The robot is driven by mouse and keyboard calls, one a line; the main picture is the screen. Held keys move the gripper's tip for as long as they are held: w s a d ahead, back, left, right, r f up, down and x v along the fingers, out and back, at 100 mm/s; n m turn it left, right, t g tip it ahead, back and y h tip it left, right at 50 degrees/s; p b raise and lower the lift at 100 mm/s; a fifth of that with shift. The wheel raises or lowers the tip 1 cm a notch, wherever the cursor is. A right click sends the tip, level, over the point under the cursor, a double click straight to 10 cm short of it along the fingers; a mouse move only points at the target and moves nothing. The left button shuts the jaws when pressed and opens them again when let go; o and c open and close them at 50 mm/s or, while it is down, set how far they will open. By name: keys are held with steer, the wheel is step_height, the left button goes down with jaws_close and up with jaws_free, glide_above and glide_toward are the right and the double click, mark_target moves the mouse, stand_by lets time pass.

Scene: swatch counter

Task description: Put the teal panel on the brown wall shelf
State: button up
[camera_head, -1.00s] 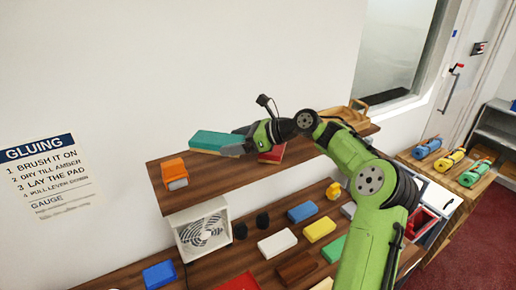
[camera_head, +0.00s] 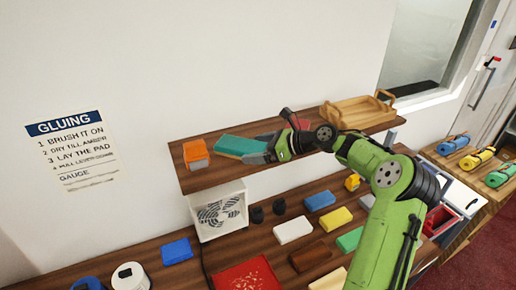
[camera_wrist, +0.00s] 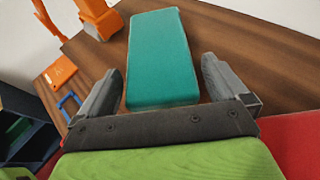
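The teal panel (camera_head: 240,145) lies flat on the brown wall shelf (camera_head: 222,175), between an orange object and my gripper. In the wrist view the teal panel (camera_wrist: 162,60) points away from me, with wood beneath it. My gripper (camera_head: 256,153) is low over the shelf at the panel's right end. In the wrist view my gripper (camera_wrist: 163,70) is open. Its fingers stand on either side of the panel's near end, with a visible gap on each side.
The orange object (camera_head: 196,154) stands left of the panel. A red item (camera_wrist: 297,142) lies on the shelf near my gripper, and a wooden tray (camera_head: 358,112) sits at its right end. Below, the counter holds a white fan (camera_head: 218,212) and several coloured blocks.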

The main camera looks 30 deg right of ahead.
steer(key=shift+s+d+r, duration=0.2)
steer(key=shift+d+r, duration=0.05)
steer(key=v, duration=1.1)
steer(key=shift+s, duration=0.15)
